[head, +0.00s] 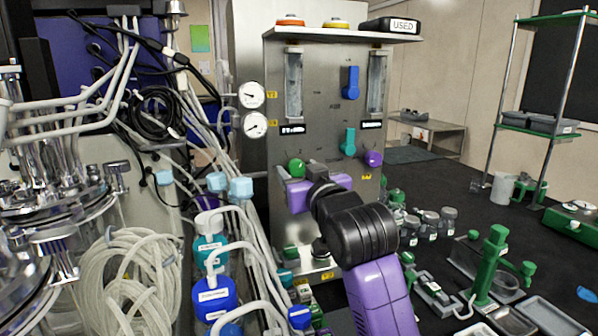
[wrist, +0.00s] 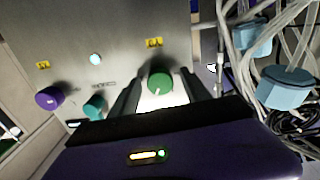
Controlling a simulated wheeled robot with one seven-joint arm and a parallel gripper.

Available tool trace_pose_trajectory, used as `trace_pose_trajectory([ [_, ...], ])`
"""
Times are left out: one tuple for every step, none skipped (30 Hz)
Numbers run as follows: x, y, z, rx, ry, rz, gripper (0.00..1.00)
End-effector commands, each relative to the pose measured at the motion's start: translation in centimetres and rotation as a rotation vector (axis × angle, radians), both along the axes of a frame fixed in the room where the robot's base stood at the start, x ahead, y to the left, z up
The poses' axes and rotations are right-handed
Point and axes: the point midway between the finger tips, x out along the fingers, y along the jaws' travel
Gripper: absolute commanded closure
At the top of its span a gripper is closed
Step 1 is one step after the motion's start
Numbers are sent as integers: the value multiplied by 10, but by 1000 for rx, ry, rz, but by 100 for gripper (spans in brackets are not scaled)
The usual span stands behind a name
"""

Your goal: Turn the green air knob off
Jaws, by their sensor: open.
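The green air knob (head: 297,168) is on the lower left of the steel panel (head: 330,75) in the head view. In the wrist view the green knob (wrist: 160,83) lies between the two dark fingers of my gripper (wrist: 165,95), with a pale line on its face. The fingers are open, one on each side of the knob. I cannot tell whether either finger touches it. In the head view my purple gripper (head: 298,196) is just below the knob, and its fingertips are hard to make out.
On the panel are a purple knob (head: 373,158), a teal knob (head: 348,142) and a blue handle (head: 350,82). Hoses and light blue connectors (head: 241,187) crowd the left side. Bottles and green-topped equipment (head: 490,265) stand on the right.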

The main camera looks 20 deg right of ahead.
Motion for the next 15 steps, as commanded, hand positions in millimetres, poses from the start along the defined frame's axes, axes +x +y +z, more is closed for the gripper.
trace_pose_trajectory([
  [0, 0, 0, 0, 0, 0, 44],
  [0, 0, 0, 0, 0, 0, 44],
  [0, 0, 0, 0, 0, 0, 44],
  [0, 0, 0, 0, 0, 0, 44],
  [0, 0, 0, 0, 0, 0, 46],
  [0, 0, 0, 0, 0, 0, 54],
  [0, 0, 0, 0, 0, 0, 60],
  [0, 0, 0, 0, 0, 0, 66],
  [0, 0, 0, 0, 0, 0, 74],
  [0, 0, 0, 0, 0, 0, 80],
  [0, 0, 0, 0, 0, 0, 86],
  [0, 0, 0, 0, 0, 0, 93],
  [0, 0, 0, 0, 0, 0, 99],
  [0, 0, 0, 0, 0, 0, 100],
  [0, 0, 0, 0, 0, 0, 100],
])
